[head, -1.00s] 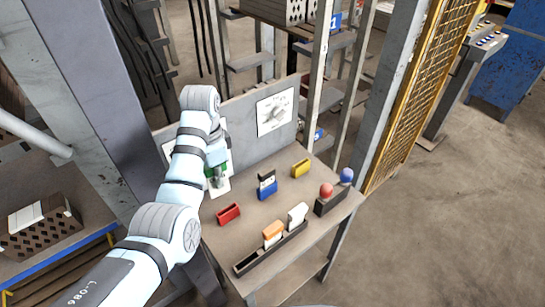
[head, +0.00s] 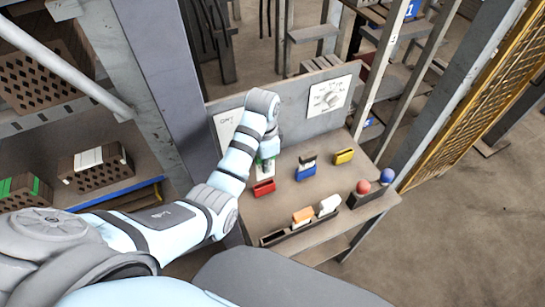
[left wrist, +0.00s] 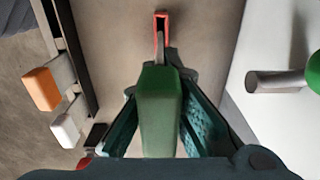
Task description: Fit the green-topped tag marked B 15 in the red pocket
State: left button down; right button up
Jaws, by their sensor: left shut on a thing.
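My left gripper (head: 266,160) is shut on the green-topped tag (left wrist: 161,115), which fills the middle of the left wrist view. The marking on the tag does not show. The red pocket (head: 264,188) stands on the bench just below the gripper in the head view. In the left wrist view the red pocket (left wrist: 162,17) is beyond the tag, and the tag's thin grey end lines up with its narrow opening. I cannot tell whether that end is inside or above the pocket. My right gripper is not in view.
A blue pocket (head: 305,174) holding a dark-topped tag and a yellow pocket (head: 344,157) stand to the right. A black rack (head: 272,240) holds an orange-topped tag (head: 303,215) and a white-topped tag (head: 329,204). An upright panel (head: 290,111) stands behind.

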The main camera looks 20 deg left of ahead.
aim_at(264, 177)
pick_arm(q)
jog(key=shift+s+a+f, duration=0.1)
jog(key=shift+a+f, duration=0.15)
jog(key=shift+f, duration=0.95)
jog(key=shift+s, duration=0.15)
jog(key=shift+d+f, duration=0.1)
jog(key=shift+f, duration=0.35)
jog(key=shift+f+b, duration=1.35)
jog(key=shift+f, duration=1.1)
